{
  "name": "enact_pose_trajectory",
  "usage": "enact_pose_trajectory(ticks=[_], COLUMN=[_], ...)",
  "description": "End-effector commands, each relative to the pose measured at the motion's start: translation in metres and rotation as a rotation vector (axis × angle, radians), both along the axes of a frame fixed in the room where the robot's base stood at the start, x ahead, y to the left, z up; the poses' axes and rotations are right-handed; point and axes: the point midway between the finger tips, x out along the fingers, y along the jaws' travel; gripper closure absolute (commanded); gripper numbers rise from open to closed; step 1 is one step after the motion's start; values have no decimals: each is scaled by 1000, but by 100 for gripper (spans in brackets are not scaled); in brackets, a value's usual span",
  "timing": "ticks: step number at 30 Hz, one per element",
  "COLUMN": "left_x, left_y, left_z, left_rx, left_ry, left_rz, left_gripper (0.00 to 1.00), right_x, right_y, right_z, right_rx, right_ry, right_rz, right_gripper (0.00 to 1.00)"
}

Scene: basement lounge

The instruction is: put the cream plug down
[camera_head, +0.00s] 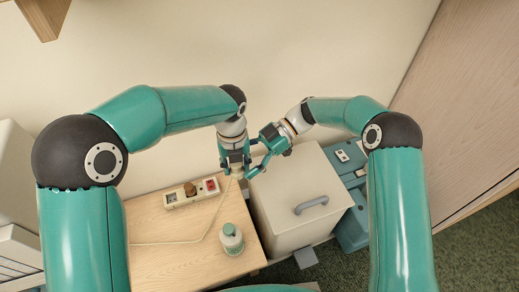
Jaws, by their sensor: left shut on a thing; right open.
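My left gripper (233,171) is shut at the back right of the wooden table, above its edge. The cream plug itself is too small or hidden between the fingers to make out. A thin cream cord (217,212) runs down from this gripper and across the tabletop to the left. My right gripper (257,168) is open, close beside the left one on its right, near the back left corner of the cream box. I see nothing between its fingers.
A cream power strip (174,199) with a brown plug (190,189) and a red switch (211,185) lies on the wooden table (165,267). A bottle (231,240) stands near the right edge. The cream box (274,222) has a grey handle (312,205). Teal cases (353,228) stand right. The table's front left is clear.

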Motion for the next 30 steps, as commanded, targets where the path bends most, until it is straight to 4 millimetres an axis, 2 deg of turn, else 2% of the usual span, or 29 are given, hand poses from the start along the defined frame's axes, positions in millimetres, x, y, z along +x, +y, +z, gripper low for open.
enact_pose_trajectory(ticks=[3,9,19,20,30], left_x=[0,0,0,0,2], left_y=[0,0,0,0,1], left_z=[0,0,0,0,0], left_rx=[0,0,0,0,0], left_ry=[0,0,0,0,-5], left_rz=[0,0,0,0,-1], left_gripper=[94,94,94,94,94], right_x=[-8,-14,-15,-15,-16], right_y=[15,29,31,31,31], right_z=[-7,-13,-15,-15,-15], right_rx=[0,-1,0,0,0], right_ry=[2,0,0,0,3], right_rz=[1,1,0,0,4], right_gripper=[30,30,30,33,90])
